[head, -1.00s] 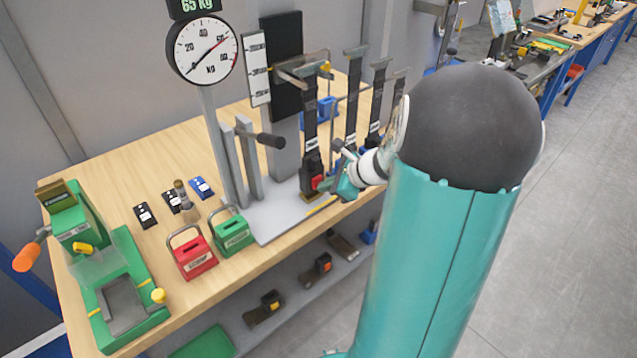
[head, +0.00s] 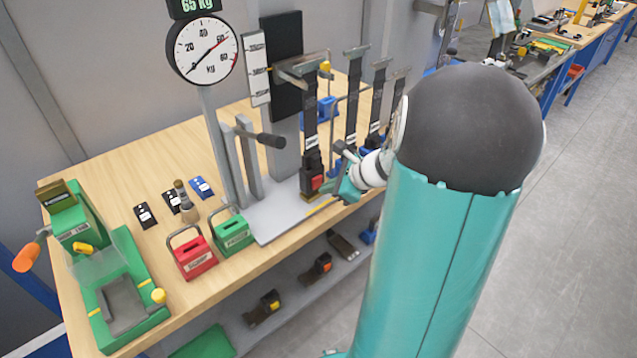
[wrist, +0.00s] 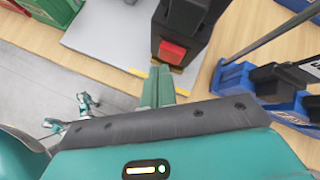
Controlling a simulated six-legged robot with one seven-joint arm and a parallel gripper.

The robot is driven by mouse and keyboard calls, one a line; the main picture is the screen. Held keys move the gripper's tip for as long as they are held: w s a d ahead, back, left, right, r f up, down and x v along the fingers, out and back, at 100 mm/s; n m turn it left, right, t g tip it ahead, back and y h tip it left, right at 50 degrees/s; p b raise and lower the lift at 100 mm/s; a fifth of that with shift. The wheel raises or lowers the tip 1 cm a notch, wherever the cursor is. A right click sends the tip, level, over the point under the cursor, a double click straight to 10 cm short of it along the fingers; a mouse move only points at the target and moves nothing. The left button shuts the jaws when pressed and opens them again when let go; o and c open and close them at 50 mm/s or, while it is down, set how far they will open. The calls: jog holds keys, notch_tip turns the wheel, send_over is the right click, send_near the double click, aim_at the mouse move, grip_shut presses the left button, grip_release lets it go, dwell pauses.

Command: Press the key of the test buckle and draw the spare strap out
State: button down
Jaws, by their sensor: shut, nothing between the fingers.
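The test buckle (head: 312,163) is a black block standing upright at the front of the grey plate, with a red key (head: 317,182) on its face. A black strap (head: 311,118) with a white label runs down from the stand into its top. My gripper (head: 336,189) is shut and empty, just right of the key in the head view. In the wrist view the closed green fingers (wrist: 158,82) point at the lower edge of the red key (wrist: 172,52), below the black buckle body (wrist: 188,18). The key looks clear of the fingertips, though the exact gap is hard to judge.
More black straps (head: 377,95) hang to the right, near blue holders (wrist: 232,78). A lever with a black handle (head: 270,140), a dial scale (head: 205,50), red (head: 194,258) and green (head: 232,235) boxes stand left. A lower shelf holds several buckles.

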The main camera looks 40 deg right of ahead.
jog(key=shift+s, duration=0.2)
jog(key=s, duration=0.5)
jog(key=shift+d, duration=0.1)
dwell(0.5)
dwell(0.6)
